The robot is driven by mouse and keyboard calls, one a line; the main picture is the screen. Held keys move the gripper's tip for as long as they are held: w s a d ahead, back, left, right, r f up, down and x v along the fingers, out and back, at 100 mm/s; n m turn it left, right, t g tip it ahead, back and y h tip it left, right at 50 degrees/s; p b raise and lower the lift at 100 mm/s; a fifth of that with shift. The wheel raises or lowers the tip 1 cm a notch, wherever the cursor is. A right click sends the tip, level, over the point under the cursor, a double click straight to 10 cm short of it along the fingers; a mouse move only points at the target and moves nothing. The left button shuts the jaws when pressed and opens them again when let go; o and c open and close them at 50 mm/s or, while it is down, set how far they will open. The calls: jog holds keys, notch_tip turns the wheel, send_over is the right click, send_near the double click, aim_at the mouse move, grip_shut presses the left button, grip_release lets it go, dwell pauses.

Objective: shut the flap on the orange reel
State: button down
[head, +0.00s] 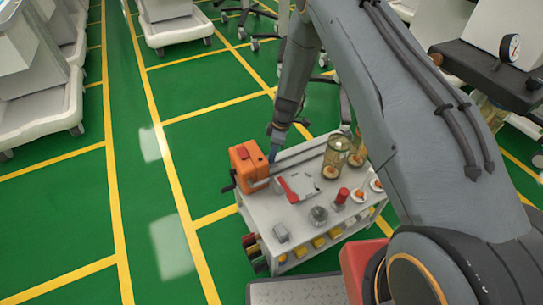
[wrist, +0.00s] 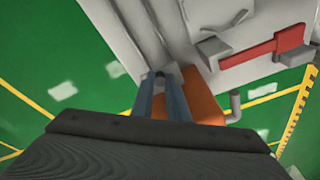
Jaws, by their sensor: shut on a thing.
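The orange reel (head: 247,167) stands at the left back corner of the cart top, with a dark crank on its left side. My gripper (head: 273,155) points down at the reel's right edge. In the wrist view, the two blue-grey fingers (wrist: 161,92) stand close together with a narrow gap, beside the orange body (wrist: 203,97). They are shut on a small part at the reel, which I take to be its flap. The held part is mostly hidden by the fingers, and I cannot tell the flap's angle.
The grey cart (head: 300,225) also carries a red-handled tool (head: 288,188), a glass jar (head: 335,155), a red cylinder (head: 341,197) and a small grey box (head: 281,232). Green floor lies open to the left. Other white carts (head: 178,25) stand farther back.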

jog(key=y+b, duration=0.1)
jog(key=b, duration=0.1)
jog(key=d+f+g+y+b, duration=0.1)
jog(key=shift+w+f+y+b, duration=0.3)
jog(key=shift+w+y+b, duration=0.05)
jog(key=shift+y, duration=0.05)
jog(key=f+y+b, duration=0.1)
jog(key=b, duration=0.1)
jog(key=g+y+b, duration=0.1)
jog(key=y+b, duration=0.1)
jog(key=b, duration=0.1)
jog(key=shift+w+d+f, duration=0.1)
jog(key=shift+d+f, duration=0.15)
jog(key=shift+f, duration=0.15)
jog(key=y+b, duration=0.1)
jog(key=b, duration=0.1)
jog(key=f+g+y+b, duration=0.1)
jog(key=y+b, duration=0.1)
jog(key=shift+f+g+b, duration=0.2)
jog(key=shift+g+b, duration=0.1)
jog(key=shift+b, duration=0.1)
jog(key=y+b, duration=0.2)
jog(key=shift+a+f+g+b, duration=0.1)
jog(key=shift+f+g+b, duration=0.2)
jog(key=shift+g, duration=0.1)
jog(key=shift+s, duration=0.2)
jog(key=c, duration=1.7)
grip_release()
jog(key=shift+c, duration=0.2)
jog(key=shift+r, duration=0.2)
